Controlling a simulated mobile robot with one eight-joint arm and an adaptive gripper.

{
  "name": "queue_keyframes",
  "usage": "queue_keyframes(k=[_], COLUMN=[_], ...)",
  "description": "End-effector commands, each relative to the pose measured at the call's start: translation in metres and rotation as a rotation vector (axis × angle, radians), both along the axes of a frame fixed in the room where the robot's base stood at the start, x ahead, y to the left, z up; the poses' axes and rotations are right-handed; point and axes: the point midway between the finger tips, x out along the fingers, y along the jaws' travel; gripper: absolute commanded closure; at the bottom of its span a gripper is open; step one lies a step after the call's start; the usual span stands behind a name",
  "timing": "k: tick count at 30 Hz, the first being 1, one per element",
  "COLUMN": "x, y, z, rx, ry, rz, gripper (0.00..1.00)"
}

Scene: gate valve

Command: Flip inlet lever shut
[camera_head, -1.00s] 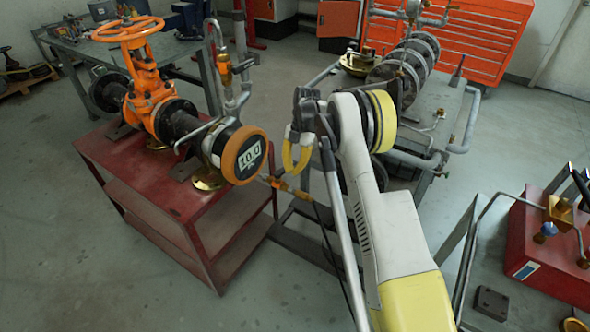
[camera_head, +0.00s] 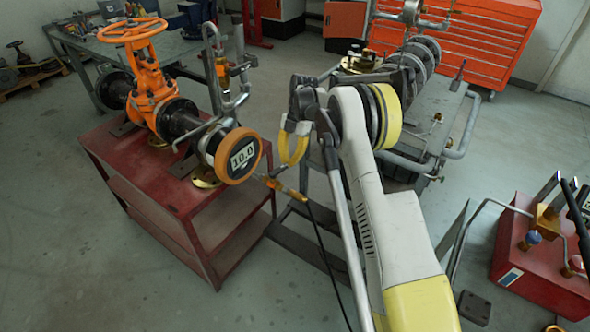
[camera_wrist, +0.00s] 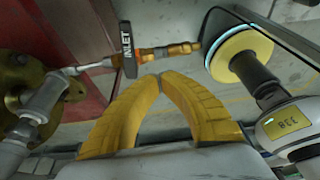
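The inlet lever (camera_wrist: 128,48) is a dark flat handle marked INLET in the wrist view. It stands crosswise to a thin pipe line with orange-brass fittings (camera_wrist: 168,52). The same brass fitting line (camera_head: 285,187) shows small in the head view, right of the gauge; the lever itself is hard to make out there. My gripper (camera_wrist: 160,77) has two curved yellow fingers whose tips meet, with nothing seen between them. The tips appear just below and right of the lever, apart from it. In the head view my gripper (camera_head: 292,164) hangs above the fitting line.
A red cart (camera_head: 150,185) carries an orange gate valve (camera_head: 150,85) and a round orange-rimmed gauge (camera_head: 238,156) reading about 10.0. A grey bench (camera_head: 440,120) with flanged pipework stands behind my arm. A red box (camera_head: 540,255) is at right. Floor at front left is clear.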

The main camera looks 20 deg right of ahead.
Motion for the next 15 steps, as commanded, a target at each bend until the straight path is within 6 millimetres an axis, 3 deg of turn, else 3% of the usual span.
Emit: queue_keyframes(k=[1, 6, 15], x=[0.003, 0.009, 0.011], y=[-0.001, 0.002, 0.003], z=[0.012, 0.029, 0.034], rx=[0.0, 0.0, 0.0], ry=[0.001, 0.0, 0.0], rz=[-0.002, -0.002, -0.003], gripper=[1.0, 1.0, 1.0])
